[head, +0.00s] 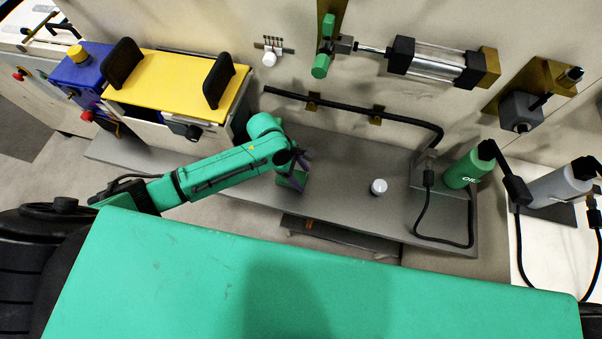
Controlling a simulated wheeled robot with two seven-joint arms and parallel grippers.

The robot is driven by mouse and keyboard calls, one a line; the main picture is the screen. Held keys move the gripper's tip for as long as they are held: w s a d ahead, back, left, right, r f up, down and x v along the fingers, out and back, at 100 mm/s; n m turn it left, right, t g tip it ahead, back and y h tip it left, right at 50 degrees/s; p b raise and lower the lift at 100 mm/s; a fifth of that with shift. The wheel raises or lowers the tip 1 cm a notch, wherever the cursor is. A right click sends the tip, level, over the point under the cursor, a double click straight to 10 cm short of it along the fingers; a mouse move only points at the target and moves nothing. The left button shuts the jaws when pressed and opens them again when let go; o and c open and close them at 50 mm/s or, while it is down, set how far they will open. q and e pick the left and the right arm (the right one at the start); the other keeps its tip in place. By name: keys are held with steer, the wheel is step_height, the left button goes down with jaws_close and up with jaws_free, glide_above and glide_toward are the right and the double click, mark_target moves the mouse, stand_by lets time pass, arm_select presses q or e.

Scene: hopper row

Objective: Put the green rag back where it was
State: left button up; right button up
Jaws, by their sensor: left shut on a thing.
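My left gripper (300,170) reaches in from the left over the grey shelf (345,185). Its dark purple fingers are shut on a small green piece, which looks like the green rag (290,182). The rag is partly hidden by the fingers. It is at or just above the shelf's left part; I cannot tell whether it touches. My right gripper is not in view.
A white knob-like piece (379,187) stands on the shelf, right of the gripper. A green oil bottle (468,169) and black cable are at the right end. A black rail (350,108) runs along the wall behind. The shelf's middle is clear.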

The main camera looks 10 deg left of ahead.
arm_select(q)
steer(key=o, duration=1.5)
steer(key=shift+w, duration=0.1)
steer(key=v, duration=1.2)
